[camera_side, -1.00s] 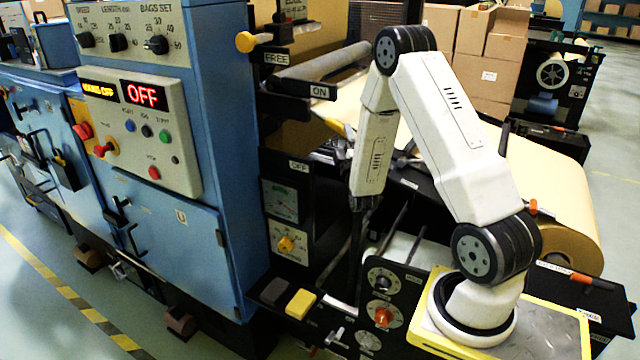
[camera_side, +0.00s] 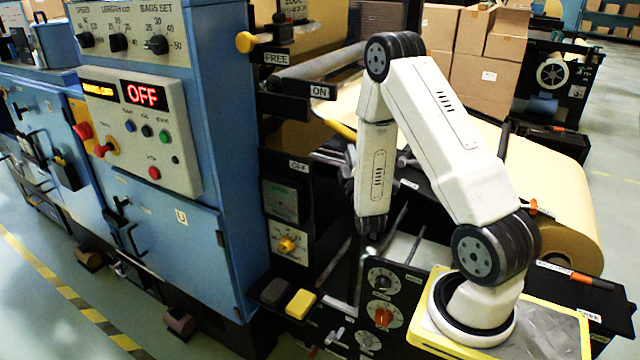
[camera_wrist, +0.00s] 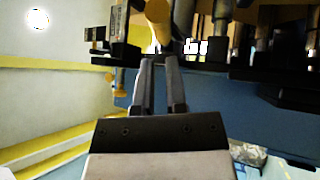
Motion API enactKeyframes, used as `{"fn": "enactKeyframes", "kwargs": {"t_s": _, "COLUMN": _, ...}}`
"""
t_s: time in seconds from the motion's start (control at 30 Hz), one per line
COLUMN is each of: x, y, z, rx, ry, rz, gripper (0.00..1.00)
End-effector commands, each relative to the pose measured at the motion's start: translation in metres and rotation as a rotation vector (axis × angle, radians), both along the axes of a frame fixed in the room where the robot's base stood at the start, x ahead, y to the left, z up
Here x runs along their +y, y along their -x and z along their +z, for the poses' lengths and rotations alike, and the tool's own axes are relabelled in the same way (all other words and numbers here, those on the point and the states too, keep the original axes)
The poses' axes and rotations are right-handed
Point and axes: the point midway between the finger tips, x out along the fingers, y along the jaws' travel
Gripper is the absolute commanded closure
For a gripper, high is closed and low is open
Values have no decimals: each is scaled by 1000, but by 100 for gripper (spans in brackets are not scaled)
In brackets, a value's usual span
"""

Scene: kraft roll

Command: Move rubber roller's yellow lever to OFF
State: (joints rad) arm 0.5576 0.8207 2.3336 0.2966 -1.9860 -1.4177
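The rubber roller (camera_side: 322,62) is a grey bar between the dark frames, with FREE and ON plates near its left end. A yellow-knobbed lever (camera_side: 245,42) sticks out beside the FREE plate in the side view. A yellow strip (camera_side: 338,128) shows below the ON plate, and I cannot tell which part it belongs to. An OFF plate (camera_side: 298,166) is lower on the frame. My gripper (camera_side: 348,170) is partly hidden by my forearm. In the wrist view my gripper (camera_wrist: 158,62) has its fingers apart and empty, with a yellow bar (camera_wrist: 158,22) beyond the tips.
The blue machine cabinet (camera_side: 170,225) and its control box (camera_side: 143,125), reading OFF, stand to the left. A kraft roll (camera_side: 560,190) lies to the right. Dark rails and the dial panel (camera_side: 383,300) surround my arm. Cardboard boxes (camera_side: 485,65) stand behind.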

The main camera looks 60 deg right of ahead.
Motion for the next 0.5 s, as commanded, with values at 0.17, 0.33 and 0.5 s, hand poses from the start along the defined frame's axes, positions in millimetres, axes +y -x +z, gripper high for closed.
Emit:
{"fn": "enactKeyframes", "kwargs": {"t_s": 0.17, "x": 0, "y": 0, "z": 16, "rx": -3, "ry": 2, "rz": 0, "gripper": 100}}
{"fn": "enactKeyframes", "kwargs": {"t_s": 0.33, "x": 0, "y": 0, "z": 44, "rx": -6, "ry": 3, "rz": 1, "gripper": 100}}
{"fn": "enactKeyframes", "kwargs": {"t_s": 0.5, "x": 0, "y": 0, "z": 78, "rx": -7, "ry": 3, "rz": 0, "gripper": 100}}
